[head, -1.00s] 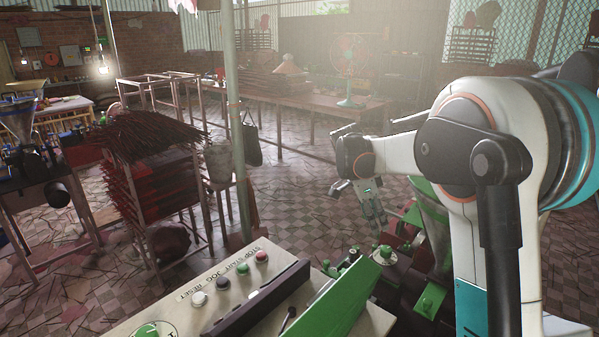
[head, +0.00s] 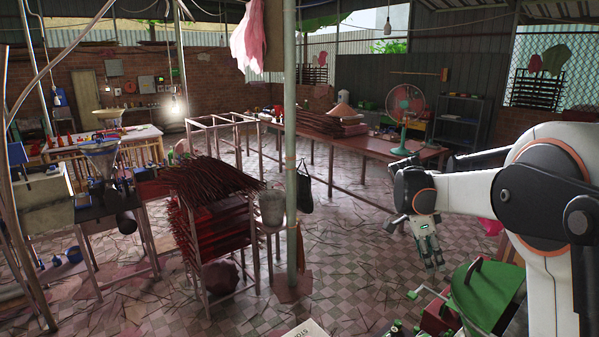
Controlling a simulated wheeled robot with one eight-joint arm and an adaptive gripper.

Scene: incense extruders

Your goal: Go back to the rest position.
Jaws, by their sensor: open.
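My gripper (head: 432,262) hangs at the end of my white arm on the right side of the head view. It points down and stands open, with nothing seen between its fingers. It is above the tiled floor in the picture, left of a green round-topped machine part (head: 487,293). A corner of the pale control panel (head: 308,330) shows at the bottom edge; its buttons are out of view.
A rack of dark red incense sticks (head: 212,225) stands left of a pole (head: 291,140). A long table (head: 360,150) with a green fan (head: 405,105) is behind. An extruder with a funnel (head: 100,160) stands at left. The tiled floor between is littered with sticks.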

